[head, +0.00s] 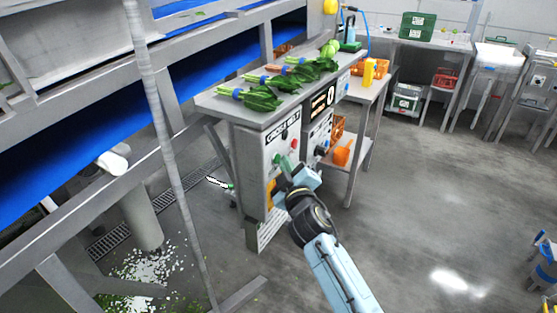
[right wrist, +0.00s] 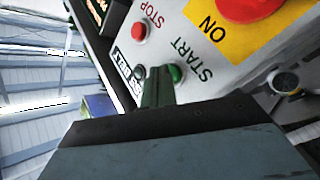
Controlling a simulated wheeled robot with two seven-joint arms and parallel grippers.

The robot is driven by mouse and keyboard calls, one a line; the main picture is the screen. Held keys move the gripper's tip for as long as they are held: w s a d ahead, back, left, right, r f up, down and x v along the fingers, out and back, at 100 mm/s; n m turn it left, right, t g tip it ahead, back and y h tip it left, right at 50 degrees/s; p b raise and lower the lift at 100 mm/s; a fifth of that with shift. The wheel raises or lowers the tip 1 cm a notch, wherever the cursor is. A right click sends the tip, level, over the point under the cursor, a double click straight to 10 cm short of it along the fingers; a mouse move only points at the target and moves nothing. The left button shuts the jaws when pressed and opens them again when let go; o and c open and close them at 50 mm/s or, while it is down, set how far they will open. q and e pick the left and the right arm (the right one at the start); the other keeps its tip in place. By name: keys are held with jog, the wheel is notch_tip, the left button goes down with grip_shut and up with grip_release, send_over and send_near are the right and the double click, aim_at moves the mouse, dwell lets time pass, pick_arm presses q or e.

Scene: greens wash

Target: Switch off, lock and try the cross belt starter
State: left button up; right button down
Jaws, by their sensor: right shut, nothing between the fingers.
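The cross belt starter (head: 255,165) is a grey box under the bench, labelled CROSS BELT. My right gripper (head: 286,172) is shut and empty at its front. In the right wrist view the panel is upside down, and the closed fingertips (right wrist: 157,78) are at the green START button (right wrist: 175,73); I cannot tell whether they touch it. The red STOP button (right wrist: 139,30) is beside it. The red switch handle (right wrist: 243,6) sits on a yellow plate (right wrist: 215,25) reading ON. A round metal fitting (right wrist: 287,84) is partly cut off. No padlock is clear. My left gripper is not in view.
Leafy greens (head: 262,98) lie on the bench top (head: 215,103) above. A second control box (head: 318,128) adjoins the starter. An orange crate (head: 376,70) and yellow bottle (head: 369,72) stand behind. A blue belt conveyor (head: 120,115) runs at left.

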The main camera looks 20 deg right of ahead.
jog(key=shift+w+a, duration=0.2)
jog(key=shift+w, duration=0.05)
dwell(0.6)
jog(key=shift+s+d+p, duration=0.35)
jog(key=shift+s+d, duration=0.2)
jog(key=shift+s, duration=0.15)
jog(key=s+d+p, duration=0.2)
jog(key=s+d, duration=0.1)
jog(key=shift+s+d, duration=0.15)
jog(key=shift+s, duration=0.25)
dwell(0.5)
